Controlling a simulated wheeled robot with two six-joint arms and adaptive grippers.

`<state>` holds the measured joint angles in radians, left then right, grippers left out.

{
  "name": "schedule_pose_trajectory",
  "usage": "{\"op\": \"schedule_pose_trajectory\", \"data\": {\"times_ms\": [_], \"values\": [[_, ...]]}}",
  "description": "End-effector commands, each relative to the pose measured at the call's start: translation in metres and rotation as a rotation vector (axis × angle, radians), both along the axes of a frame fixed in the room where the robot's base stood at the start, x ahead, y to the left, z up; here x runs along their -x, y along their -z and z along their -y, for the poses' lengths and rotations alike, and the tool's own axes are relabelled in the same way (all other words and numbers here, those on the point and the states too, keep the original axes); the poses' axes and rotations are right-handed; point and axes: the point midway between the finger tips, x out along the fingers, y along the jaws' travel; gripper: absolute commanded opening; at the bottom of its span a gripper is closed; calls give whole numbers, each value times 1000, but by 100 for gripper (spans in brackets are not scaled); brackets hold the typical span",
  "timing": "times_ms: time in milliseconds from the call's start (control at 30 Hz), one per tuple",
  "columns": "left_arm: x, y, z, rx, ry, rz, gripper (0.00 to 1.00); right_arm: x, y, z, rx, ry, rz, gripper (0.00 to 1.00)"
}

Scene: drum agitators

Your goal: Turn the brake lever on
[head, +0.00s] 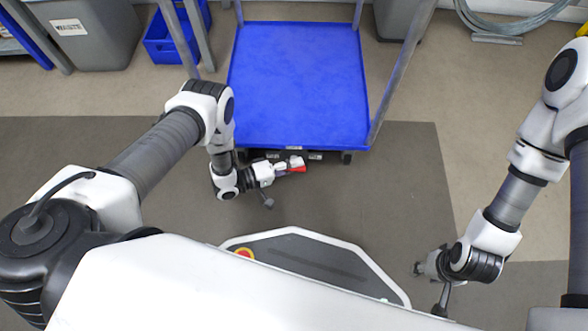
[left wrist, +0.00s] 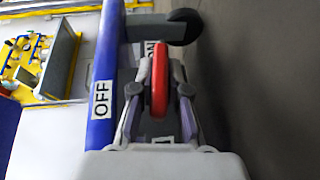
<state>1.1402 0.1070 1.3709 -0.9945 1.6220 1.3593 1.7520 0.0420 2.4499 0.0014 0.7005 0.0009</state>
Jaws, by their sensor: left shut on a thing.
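The red brake lever (head: 298,168) sits at the near edge of the blue cart (head: 297,85), low by its front side. In the left wrist view the red lever (left wrist: 160,85) stands between the fingers of my left gripper (left wrist: 160,105), which is shut on it. The ON label (left wrist: 152,50) is partly hidden behind the lever and fingers. In the head view my left gripper (head: 282,168) reaches the lever from the left. My right gripper (head: 430,278) is away at the lower right; its fingers are not clear.
A blue bin (head: 178,35) and grey bins stand at the back left. A coiled cable (head: 515,15) lies at the back right. A black cart wheel (left wrist: 183,27) shows beyond the lever. The dark floor mat (head: 400,190) right of the cart is clear.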

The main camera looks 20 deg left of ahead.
Motion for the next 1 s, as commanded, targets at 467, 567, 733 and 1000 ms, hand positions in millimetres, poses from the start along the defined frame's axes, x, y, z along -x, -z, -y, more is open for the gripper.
{"op": "schedule_pose_trajectory", "data": {"times_ms": [467,567,733,1000], "values": [[-2,-1,-1,128,-4,41,0,-2,23,1,1,5,4,40],[-2,-1,-1,130,-4,42,0,-2,22,1,1,6,4,40],[-2,-1,-1,129,-4,43,0,-2,22,1,1,5,4,40],[-2,-1,0,128,-3,41,40,-1,22,1,0,5,4,40]]}}
